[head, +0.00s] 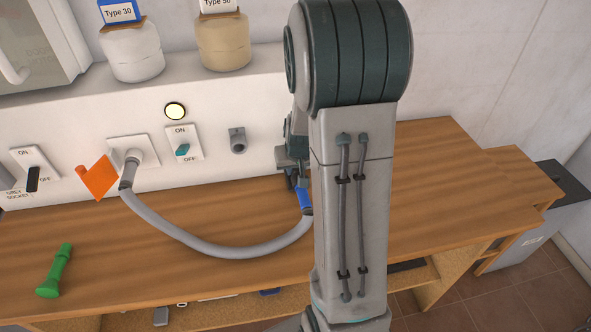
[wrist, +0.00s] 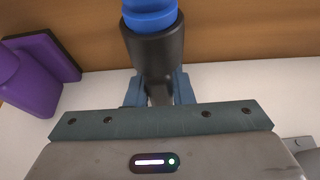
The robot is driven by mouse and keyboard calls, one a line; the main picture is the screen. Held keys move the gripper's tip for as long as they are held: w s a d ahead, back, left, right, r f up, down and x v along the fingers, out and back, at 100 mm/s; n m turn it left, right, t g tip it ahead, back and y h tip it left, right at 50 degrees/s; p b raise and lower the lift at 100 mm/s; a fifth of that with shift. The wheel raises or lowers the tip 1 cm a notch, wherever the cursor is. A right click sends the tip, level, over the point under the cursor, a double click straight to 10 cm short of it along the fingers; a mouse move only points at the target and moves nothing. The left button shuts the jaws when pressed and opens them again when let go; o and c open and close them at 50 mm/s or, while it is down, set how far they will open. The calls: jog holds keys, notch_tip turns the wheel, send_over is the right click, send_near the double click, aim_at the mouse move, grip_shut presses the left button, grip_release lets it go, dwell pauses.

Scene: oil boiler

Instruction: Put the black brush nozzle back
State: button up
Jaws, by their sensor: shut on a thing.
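My gripper (wrist: 160,88) is shut on the narrow end of a black round piece (wrist: 158,55), which I take to be the black brush nozzle; no bristles show. Its wide end meets a blue cylinder (wrist: 150,14), and I cannot tell whether they are joined. In the head view, my gripper (head: 294,178) is partly hidden behind my arm, above the table near the wall. A blue hose end (head: 305,200) is just below it, on a grey hose (head: 215,250) that runs to a wall fitting. The nozzle is not clear in the head view.
A purple piece (wrist: 35,75) is left of my gripper in the wrist view. A green nozzle-like part (head: 55,270) lies on the wooden table (head: 130,280). Jars (head: 132,50) stand above.

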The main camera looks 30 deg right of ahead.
jog(key=o, duration=0.9)
jog(key=shift+r, duration=0.1)
jog(key=w+v, duration=0.1)
jog(key=v, duration=1.2)
jog(key=s+a+n, duration=0.1)
jog(key=s+a, duration=0.3)
jog(key=s, duration=0.1)
jog(key=s+a+n, duration=0.1)
jog(key=s+a, duration=0.3)
jog(key=s, duration=0.2)
jog(key=s+a+r+n+g+y, duration=0.1)
jog(key=s+a, duration=0.3)
jog(key=s, duration=0.1)
jog(key=shift+s+a+r+b, duration=0.1)
jog(key=shift+s+a+b, duration=0.05)
jog(key=shift+a+b, duration=0.2)
